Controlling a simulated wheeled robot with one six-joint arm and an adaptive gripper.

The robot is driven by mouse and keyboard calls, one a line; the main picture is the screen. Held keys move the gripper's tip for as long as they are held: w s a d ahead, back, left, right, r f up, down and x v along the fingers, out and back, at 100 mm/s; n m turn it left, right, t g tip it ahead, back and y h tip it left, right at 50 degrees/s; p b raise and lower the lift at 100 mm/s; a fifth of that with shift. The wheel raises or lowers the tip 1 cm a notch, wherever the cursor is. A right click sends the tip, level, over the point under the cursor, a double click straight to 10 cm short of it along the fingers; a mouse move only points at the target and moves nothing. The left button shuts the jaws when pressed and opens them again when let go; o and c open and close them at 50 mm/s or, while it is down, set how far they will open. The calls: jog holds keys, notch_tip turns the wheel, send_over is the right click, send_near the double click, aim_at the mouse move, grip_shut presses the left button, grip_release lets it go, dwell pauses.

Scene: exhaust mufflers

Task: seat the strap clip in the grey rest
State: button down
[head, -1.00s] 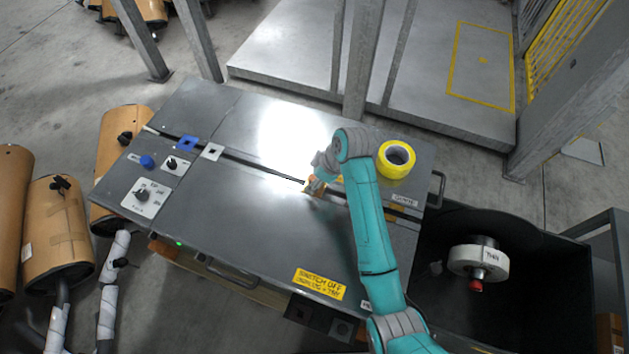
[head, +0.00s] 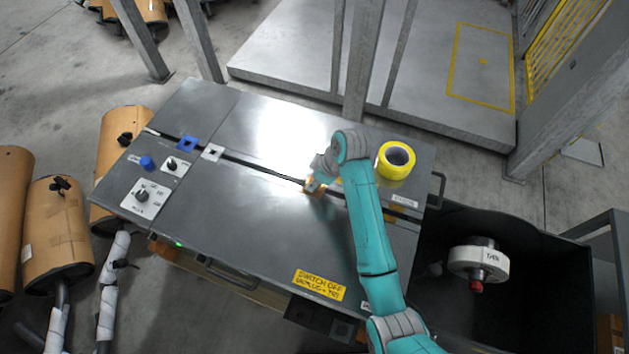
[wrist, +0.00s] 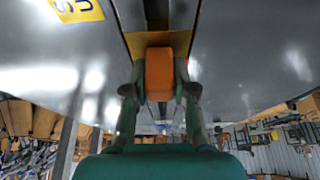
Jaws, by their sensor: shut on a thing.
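My gripper (wrist: 160,92) is shut on an orange block, which I take to be the strap clip (wrist: 159,72). In the head view my gripper (head: 316,184) is low over the bench's dark slot, right of the middle, and mostly hides the clip. I cannot tell whether the clip touches the bench. A light grey square with a dark centre (head: 213,152), likely the grey rest, sits on the slot line farther left, well apart from my gripper. A similar blue square (head: 187,143) lies just left of it.
The bench top (head: 250,215) is mostly clear. A yellow tape roll (head: 396,159) lies right of my arm. Knobs (head: 142,195) and a blue button (head: 147,162) are at the left end. A black bin (head: 520,300) with a white-collared part (head: 478,262) stands at the right.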

notch_tip(320, 180, up, 10)
dwell(0.5)
jog(key=shift+w, duration=0.1)
